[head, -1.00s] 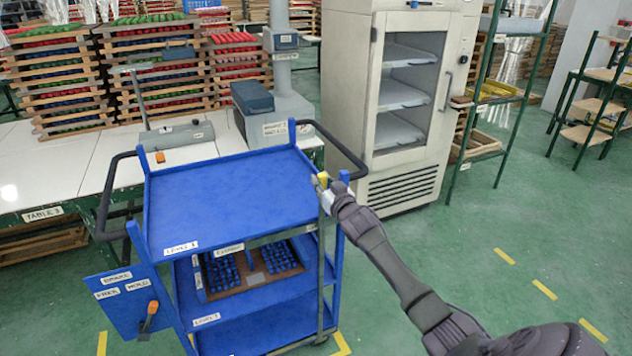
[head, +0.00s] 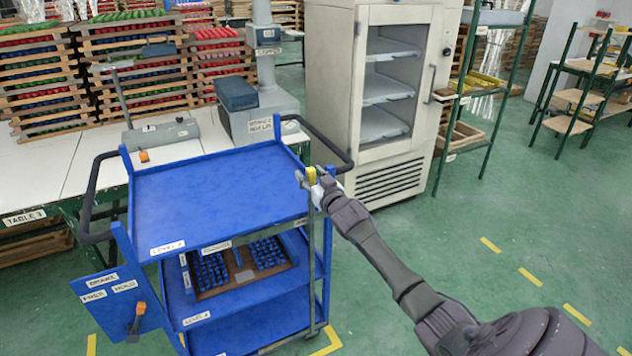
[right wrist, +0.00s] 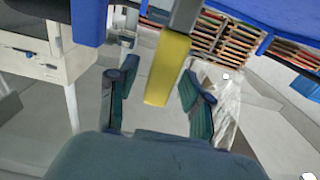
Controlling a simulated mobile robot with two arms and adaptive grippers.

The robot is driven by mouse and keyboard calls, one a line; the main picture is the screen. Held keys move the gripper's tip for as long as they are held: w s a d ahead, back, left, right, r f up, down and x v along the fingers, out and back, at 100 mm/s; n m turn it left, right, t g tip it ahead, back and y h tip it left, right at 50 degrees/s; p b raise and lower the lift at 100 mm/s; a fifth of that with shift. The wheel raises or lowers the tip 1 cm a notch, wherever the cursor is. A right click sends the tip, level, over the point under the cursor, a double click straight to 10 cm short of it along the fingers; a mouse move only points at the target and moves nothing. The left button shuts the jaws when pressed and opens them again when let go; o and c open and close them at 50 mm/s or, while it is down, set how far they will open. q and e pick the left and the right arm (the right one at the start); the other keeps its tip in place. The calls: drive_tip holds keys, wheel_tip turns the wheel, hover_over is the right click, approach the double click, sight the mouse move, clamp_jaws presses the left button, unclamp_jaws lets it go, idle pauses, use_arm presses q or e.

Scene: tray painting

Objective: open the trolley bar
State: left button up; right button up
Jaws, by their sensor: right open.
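The blue trolley (head: 215,195) stands in front of the white tables. Its bar (head: 311,245) is a thin grey upright at the front right corner, with a yellow grip (head: 311,174) at the top. My right gripper (head: 310,182) is at that grip, near the level of the top shelf. In the right wrist view the yellow grip (right wrist: 168,68) hangs from the grey bar (right wrist: 186,16) between the two open fingers of my right gripper (right wrist: 158,95), with gaps visible on both sides. My left gripper is out of view.
A tray of blue pieces (head: 240,268) sits on the trolley's middle shelf. A brake panel with an orange-tipped lever (head: 138,314) is at its left. A white glass-door cabinet (head: 385,95) stands behind. Green floor (head: 450,260) is clear to the right.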

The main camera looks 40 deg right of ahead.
drive_tip(key=v, duration=1.1)
drive_tip(key=shift+s, duration=0.4)
